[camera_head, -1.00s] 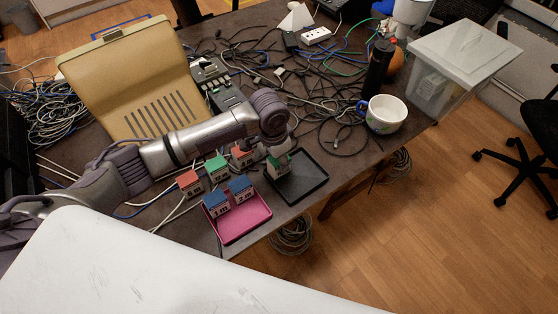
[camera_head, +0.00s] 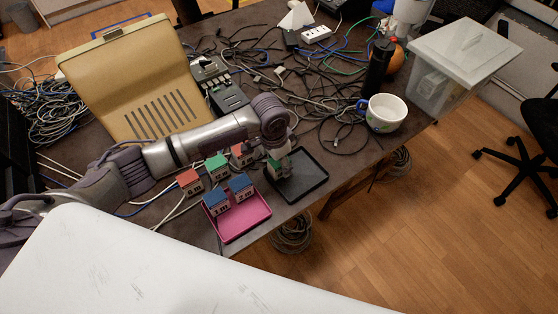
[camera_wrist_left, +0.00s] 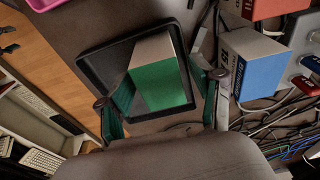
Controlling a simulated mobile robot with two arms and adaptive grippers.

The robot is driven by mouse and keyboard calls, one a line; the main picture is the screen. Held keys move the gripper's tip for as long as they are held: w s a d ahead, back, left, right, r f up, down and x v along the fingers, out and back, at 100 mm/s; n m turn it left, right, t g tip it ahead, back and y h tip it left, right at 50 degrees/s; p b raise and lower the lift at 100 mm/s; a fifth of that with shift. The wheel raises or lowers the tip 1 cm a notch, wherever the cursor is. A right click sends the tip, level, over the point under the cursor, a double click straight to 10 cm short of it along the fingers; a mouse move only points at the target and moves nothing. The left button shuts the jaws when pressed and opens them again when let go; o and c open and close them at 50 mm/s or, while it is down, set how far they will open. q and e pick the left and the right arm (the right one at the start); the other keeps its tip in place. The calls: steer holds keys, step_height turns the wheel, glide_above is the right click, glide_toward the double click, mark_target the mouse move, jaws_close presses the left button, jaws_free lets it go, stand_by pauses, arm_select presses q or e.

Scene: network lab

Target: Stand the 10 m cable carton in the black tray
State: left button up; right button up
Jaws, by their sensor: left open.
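A carton with a green top and pale sides (camera_wrist_left: 158,75) stands in the black tray (camera_wrist_left: 95,60) in the left wrist view. My left gripper (camera_wrist_left: 163,103) is open, with one finger on each side of the carton. In the head view this gripper (camera_head: 278,160) is low over the black tray (camera_head: 312,184), at the tray's left part, and partly hides the green-topped carton (camera_head: 280,170). The carton's length label cannot be read here. My right gripper is not in view.
A pink tray (camera_head: 243,230) with two blue-topped cartons (camera_head: 228,195) is left of the black tray. Red- and green-topped cartons (camera_head: 217,168) stand behind it. A mug (camera_head: 384,113), a black bottle (camera_head: 379,66) and tangled cables are beyond. The table edge is close by.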

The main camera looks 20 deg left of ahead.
mark_target(275, 163)
arm_select(q)
step_height(275, 163, up, 12)
steer(key=s, duration=0.1)
steer(key=shift+a, duration=0.4)
steer(key=shift+s, duration=0.15)
